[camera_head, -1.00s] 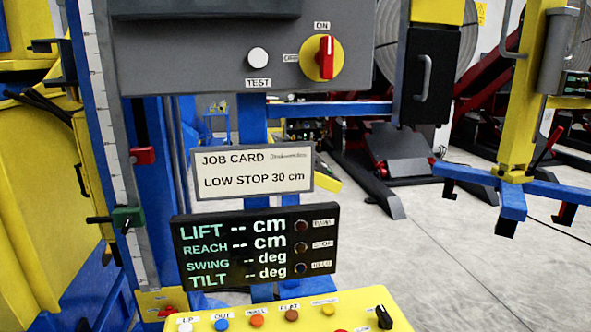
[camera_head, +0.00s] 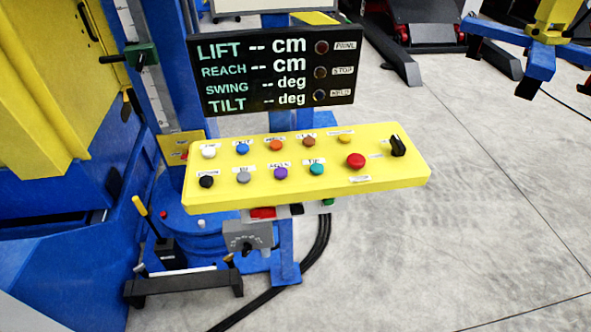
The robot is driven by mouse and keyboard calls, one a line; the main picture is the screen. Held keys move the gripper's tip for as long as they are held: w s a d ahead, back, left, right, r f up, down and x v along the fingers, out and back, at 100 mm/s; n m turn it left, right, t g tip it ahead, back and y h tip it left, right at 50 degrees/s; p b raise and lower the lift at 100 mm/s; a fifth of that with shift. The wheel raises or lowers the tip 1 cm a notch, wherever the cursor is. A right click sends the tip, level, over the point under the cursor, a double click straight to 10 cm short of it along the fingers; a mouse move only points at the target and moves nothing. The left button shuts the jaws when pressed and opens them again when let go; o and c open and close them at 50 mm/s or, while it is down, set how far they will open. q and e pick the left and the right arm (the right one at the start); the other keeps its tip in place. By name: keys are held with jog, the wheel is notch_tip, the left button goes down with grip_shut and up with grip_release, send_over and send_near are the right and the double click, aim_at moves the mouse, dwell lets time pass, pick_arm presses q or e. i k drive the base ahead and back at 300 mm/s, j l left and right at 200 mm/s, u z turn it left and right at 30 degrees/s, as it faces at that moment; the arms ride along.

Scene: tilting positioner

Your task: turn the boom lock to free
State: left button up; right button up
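No part labelled as the boom lock can be read. A yellow-handled lever (camera_head: 144,208) stands tilted on a black bracket low on the left, beside the round blue base. A grey box with a dial-like scale (camera_head: 248,237) hangs under the yellow button panel (camera_head: 300,190). A black rotary knob (camera_head: 397,146) sits at the panel's right end; its label is too small to read. Neither of my grippers is in view.
The black display (camera_head: 275,70) shows dashes for LIFT, REACH, SWING and TILT. A red mushroom button (camera_head: 355,160) and several coloured buttons sit on the panel. A black cable (camera_head: 290,285) runs over the floor. The grey floor (camera_head: 460,250) at right is clear.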

aim_at(297, 209)
jog(key=k+j, duration=0.2)
jog(key=k, duration=0.2)
jog(key=k+j+z, duration=0.1)
jog(key=k, duration=0.3)
jog(key=j, duration=0.1)
